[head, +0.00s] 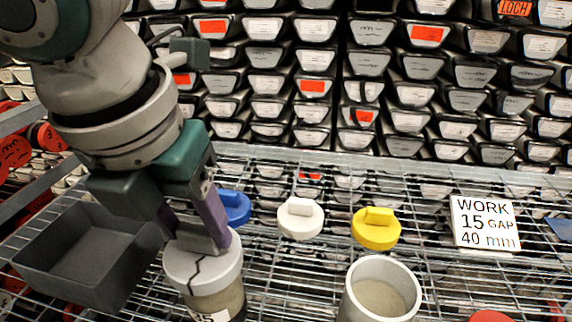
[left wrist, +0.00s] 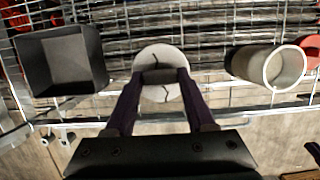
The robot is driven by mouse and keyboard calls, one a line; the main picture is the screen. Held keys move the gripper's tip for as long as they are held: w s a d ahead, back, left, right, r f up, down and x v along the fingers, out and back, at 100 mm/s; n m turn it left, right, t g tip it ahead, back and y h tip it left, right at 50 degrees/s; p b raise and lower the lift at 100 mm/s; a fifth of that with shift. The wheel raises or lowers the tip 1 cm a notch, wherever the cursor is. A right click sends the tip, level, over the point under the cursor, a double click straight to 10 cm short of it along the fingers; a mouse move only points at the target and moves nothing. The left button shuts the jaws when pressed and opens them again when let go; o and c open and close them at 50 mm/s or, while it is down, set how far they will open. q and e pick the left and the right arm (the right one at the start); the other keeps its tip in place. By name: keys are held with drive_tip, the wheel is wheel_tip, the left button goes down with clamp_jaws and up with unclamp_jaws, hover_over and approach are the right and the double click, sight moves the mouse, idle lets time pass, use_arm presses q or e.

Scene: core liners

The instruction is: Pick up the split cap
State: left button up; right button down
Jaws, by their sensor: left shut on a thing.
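The split cap (head: 196,274) is a pale grey disc with a dark jagged crack across its top. It sits on the upper end of a clear liner tube (head: 228,301) with a printed label, partly cut off by the frame's bottom edge. My left gripper (head: 203,238) comes down from above and is shut on the cap's raised grip. In the left wrist view the cracked cap (left wrist: 160,95) shows between and beyond the fingers of my left gripper (left wrist: 161,76). I see no clear gap between cap and tube.
An empty dark grey bin (head: 62,280) stands left of the tube. Blue (head: 236,210), white (head: 301,222) and yellow (head: 376,234) caps lie behind on the wire shelf. Stacked liners fill the back.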

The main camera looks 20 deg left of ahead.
use_arm(q)
drive_tip(key=c, duration=0.7)
drive_tip(key=shift+o, duration=0.2)
drive_tip(key=shift+r, duration=0.15)
